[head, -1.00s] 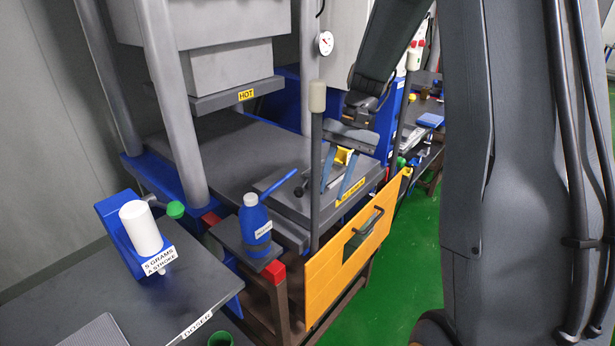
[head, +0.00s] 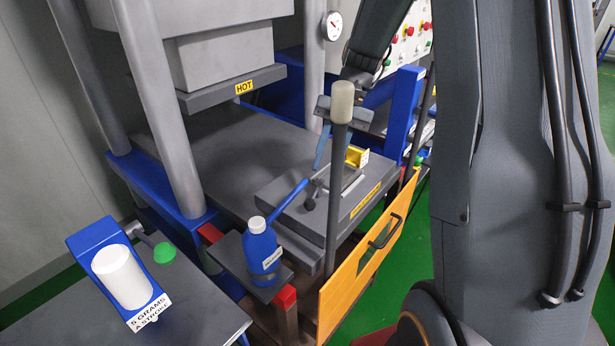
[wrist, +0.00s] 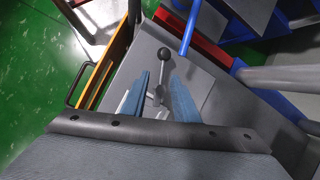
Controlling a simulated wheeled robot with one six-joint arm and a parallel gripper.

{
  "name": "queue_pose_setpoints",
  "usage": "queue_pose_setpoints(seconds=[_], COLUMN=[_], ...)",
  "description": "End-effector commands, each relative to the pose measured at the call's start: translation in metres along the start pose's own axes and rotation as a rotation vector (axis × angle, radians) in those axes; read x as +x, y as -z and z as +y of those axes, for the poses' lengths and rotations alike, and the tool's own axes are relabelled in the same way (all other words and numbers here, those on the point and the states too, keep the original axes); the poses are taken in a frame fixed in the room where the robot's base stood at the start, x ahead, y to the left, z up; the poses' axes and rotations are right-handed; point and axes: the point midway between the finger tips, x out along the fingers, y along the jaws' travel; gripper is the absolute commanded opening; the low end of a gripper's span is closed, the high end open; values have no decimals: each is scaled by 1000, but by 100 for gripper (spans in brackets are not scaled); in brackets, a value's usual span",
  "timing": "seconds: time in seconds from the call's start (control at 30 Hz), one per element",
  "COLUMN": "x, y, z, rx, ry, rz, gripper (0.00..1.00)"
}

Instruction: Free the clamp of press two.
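The clamp (head: 322,190) is a metal lever with a dark ball knob, fixed on the grey slab at the front of the press bed. In the wrist view the clamp's knob (wrist: 164,54) points away from me, beyond the fingertips. My gripper (wrist: 162,78) is open, its two blue fingers apart on either side of the clamp's line, with nothing held between them. In the head view my gripper (head: 322,148) is above and behind the clamp, partly hidden by an upright post. I cannot tell whether a finger touches the clamp. No press number is readable.
A pale-capped post (head: 340,120) stands close to the clamp. A yellow block (head: 356,157) sits on the slab's right. A blue bottle (head: 261,250) with a blue spout stands on a front shelf. The orange guard (head: 345,282) fronts the press. A HOT-labelled platen (head: 230,90) hangs above.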

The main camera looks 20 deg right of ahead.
Motion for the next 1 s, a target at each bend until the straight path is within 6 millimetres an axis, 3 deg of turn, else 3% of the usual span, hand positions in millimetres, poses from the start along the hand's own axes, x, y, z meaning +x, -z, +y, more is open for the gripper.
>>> queue_pose_setpoints(seconds=[0.17,0.6,1.0], x=[6,69,81], y=[-2,-5,-3], z=[-2,-7,-6], rx=[-6,-17,-13], ry=[-3,-7,-6], rz=[-3,-6,-3], gripper=[27,27,27])
